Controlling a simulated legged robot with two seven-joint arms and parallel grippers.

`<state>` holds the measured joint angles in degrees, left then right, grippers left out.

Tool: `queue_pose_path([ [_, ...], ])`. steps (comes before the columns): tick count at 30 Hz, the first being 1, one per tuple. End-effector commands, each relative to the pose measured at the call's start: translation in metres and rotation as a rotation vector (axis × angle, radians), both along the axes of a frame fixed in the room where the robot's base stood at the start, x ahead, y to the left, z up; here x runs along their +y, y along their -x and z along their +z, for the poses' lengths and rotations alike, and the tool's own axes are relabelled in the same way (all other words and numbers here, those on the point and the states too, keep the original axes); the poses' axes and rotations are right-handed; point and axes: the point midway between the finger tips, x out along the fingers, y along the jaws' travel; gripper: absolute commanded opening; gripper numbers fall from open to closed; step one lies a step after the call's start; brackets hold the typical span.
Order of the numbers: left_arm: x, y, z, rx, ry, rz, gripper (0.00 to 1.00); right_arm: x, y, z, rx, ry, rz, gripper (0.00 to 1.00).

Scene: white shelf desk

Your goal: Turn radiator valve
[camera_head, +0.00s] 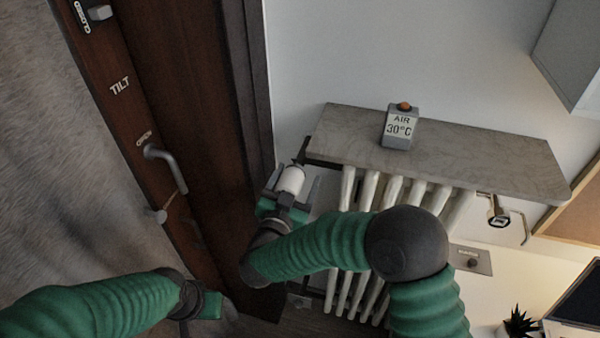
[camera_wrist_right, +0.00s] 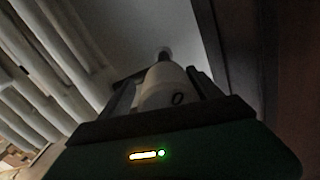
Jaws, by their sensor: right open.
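The radiator valve (camera_head: 291,179) is a white cylindrical knob at the upper left end of the white radiator (camera_head: 361,192). My right gripper (camera_head: 291,190) is open, with one finger on each side of the knob. In the right wrist view the valve (camera_wrist_right: 165,86) sits between the two dark fingers (camera_wrist_right: 163,97), with a "0" mark on its side. I cannot tell whether the fingers touch it. My left gripper (camera_head: 212,305) is low at the left, partly in view, and its jaws cannot be made out.
A grey stone shelf (camera_head: 480,158) above the radiator carries a box reading "AIR 30°C" (camera_head: 401,128). A dark wooden door frame (camera_head: 205,100) with a metal handle (camera_head: 166,160) stands left of the valve. A white desk (camera_head: 500,275) with a plant (camera_head: 520,324) is at right.

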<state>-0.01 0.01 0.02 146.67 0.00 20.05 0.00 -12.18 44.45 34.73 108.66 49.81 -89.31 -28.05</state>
Motion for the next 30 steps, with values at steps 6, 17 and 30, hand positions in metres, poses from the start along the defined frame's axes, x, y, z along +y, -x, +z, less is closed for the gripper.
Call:
queue_pose_path([
  [6,0.0003,0.0002,0.0000,0.000,0.000,0.001,0.36,0.0013,-0.0018,-0.0015,0.002,-0.001,0.001,0.60],
  [17,0.0001,0.0001,0.0001,0.000,0.000,0.000,0.36,-0.0004,-0.0028,-0.0008,0.001,-0.002,0.002,0.13],
  [30,0.0003,0.0001,-0.0066,0.000,0.000,0.001,0.36,-0.0006,-0.0033,-0.0007,-0.024,-0.065,0.000,0.11],
])
